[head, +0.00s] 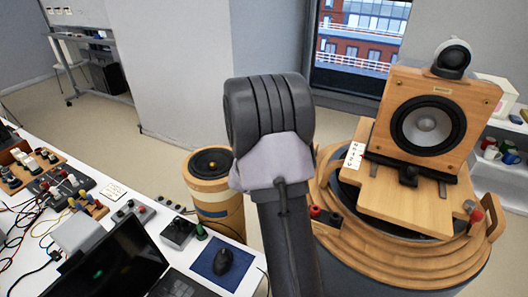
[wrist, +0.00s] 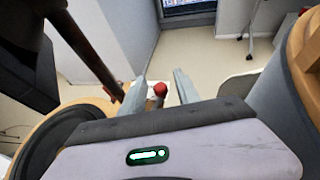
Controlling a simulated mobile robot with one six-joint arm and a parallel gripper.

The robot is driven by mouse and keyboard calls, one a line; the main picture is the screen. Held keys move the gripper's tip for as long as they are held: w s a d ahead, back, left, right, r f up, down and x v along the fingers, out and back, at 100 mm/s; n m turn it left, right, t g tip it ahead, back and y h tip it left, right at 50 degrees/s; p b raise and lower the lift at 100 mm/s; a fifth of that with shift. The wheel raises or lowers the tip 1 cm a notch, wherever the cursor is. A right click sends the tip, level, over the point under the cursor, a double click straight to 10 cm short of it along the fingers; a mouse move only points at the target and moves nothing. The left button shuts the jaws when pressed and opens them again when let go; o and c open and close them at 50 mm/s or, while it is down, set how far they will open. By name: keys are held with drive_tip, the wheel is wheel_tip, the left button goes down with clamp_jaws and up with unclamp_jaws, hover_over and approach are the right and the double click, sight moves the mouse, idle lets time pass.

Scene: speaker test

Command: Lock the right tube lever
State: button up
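A small lever with a round red knob (wrist: 160,90) shows in the wrist view, between the two pale fingers of my gripper (wrist: 161,80). The fingers are apart, and I see a gap beside the knob; whether they touch it I cannot tell. The lever's lower part is hidden behind my gripper's body. In the head view my arm hides the gripper. There a red knob (head: 477,216) sits at the right side of the round wooden stand (head: 415,262). I cannot tell whether it is the same knob.
A wooden speaker (head: 432,124) stands on the round stand, with a dark ball-shaped device on top. A cylindrical wooden speaker (head: 213,185) stands on the floor left of my arm. A white table (head: 150,218) with a laptop (head: 115,265) and a mouse is at left.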

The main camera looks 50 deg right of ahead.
clamp_jaws()
drive_tip(key=shift+a+r, duration=0.1)
drive_tip(key=shift+s+a+m+g+y+p, duration=0.15)
drive_tip(key=shift+s+a+m+g+p, duration=0.4)
drive_tip(key=shift+m+g+p, duration=1.5)
drive_tip(key=shift+s+a+m+g+y+p, duration=0.1)
drive_tip(key=shift+s+a+m+g+p, duration=0.4)
drive_tip(key=shift+m+g+p, duration=1.6)
drive_tip(key=shift+s+a+m+g+y+p, duration=0.25)
drive_tip(key=shift+s+m+g+p, duration=0.55)
drive_tip(key=shift+m+g, duration=2.35)
drive_tip(key=shift+a+g, duration=0.1)
drive_tip(key=shift+g, duration=0.5)
